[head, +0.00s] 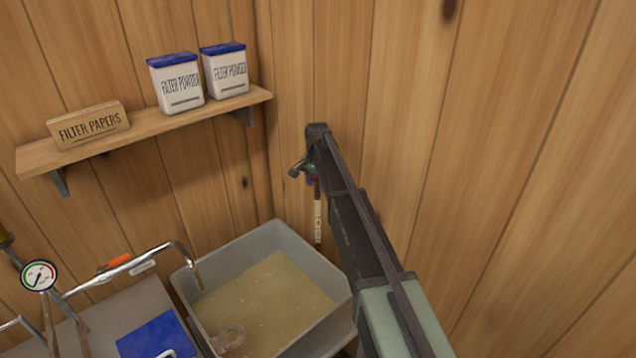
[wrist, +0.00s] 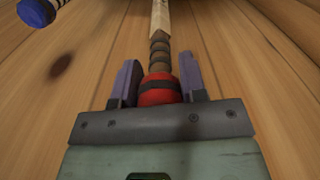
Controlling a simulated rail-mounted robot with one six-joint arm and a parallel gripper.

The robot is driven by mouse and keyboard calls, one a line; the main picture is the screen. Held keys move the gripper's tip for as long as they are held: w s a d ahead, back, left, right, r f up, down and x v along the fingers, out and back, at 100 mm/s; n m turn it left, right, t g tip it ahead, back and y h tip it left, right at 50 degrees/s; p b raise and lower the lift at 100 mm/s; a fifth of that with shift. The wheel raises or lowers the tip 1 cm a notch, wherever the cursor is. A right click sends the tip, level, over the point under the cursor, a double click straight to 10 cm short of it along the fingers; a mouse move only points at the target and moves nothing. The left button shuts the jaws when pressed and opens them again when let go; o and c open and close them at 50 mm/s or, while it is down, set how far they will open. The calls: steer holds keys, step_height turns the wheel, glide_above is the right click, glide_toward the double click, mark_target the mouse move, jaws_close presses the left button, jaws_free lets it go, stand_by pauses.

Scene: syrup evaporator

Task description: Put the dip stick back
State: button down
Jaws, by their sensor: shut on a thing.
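The dip stick is a pale wooden stick (head: 318,222) with dark marks, hanging down below my gripper in the head view, beside the right-hand wall and above the grey tub's back right edge. In the wrist view its red handle end (wrist: 160,90) sits between my fingers, with dark bands above it and the pale stick (wrist: 160,18) running away from me. My gripper (wrist: 158,80) is shut on the red handle. In the head view my gripper (head: 312,178) is small and partly hidden by my arm.
A blue-ended peg (wrist: 38,12) shows at the wrist view's upper left. A grey tub (head: 250,240) of pale liquid stands below, with a gauge (head: 39,275) and pipes to its left. A shelf (head: 150,133) holds filter powder tubs (head: 178,82) and a filter papers box (head: 88,124).

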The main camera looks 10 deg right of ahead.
mark_target(318, 198)
step_height(318, 198, down, 9)
steer(key=b, duration=0.8)
steer(key=shift+d+f+b, duration=0.1)
steer(key=shift+b, duration=0.25)
step_height(318, 198, down, 6)
steer(key=b, duration=0.6)
jaws_free()
steer(key=shift+r, duration=0.2)
step_height(318, 198, up, 8)
steer(key=p, duration=0.8)
steer(key=shift+r, duration=0.15)
